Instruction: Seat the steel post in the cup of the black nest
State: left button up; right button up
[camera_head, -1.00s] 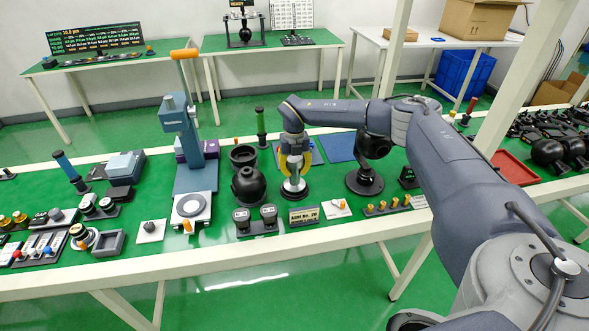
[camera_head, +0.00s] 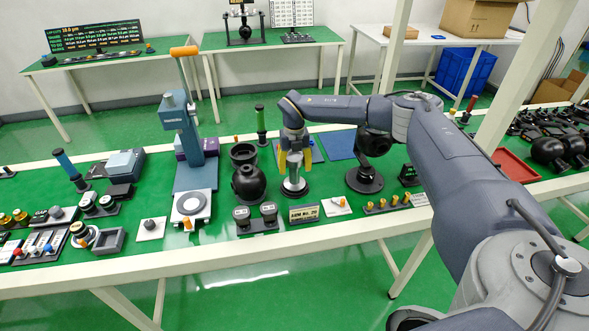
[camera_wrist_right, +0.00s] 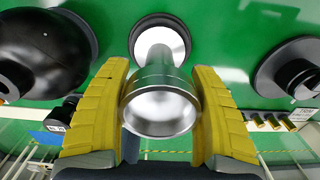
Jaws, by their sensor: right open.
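The steel post (camera_head: 295,168) is a bright metal cylinder. It stands upright over a round black base with a pale inner disc (camera_head: 295,191), which looks like the nest. My right gripper (camera_head: 296,160) is above it with its yellow fingers apart on either side of the post's upper part. In the right wrist view the post's round top (camera_wrist_right: 161,108) lies between the open fingers (camera_wrist_right: 160,100), with gaps on both sides. The black-rimmed base (camera_wrist_right: 136,34) shows beyond it. How deep the post's foot sits is too small to tell. My left gripper is not in view.
A black ball-shaped part (camera_head: 249,184) stands close on the left, with a black cup (camera_head: 243,153) behind it. A black stand (camera_head: 364,181) is on the right. A label plate (camera_head: 304,214) is in front. A blue press (camera_head: 181,130) stands further left.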

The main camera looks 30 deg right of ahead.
notch_tip(320, 180, up, 11)
dwell(0.5)
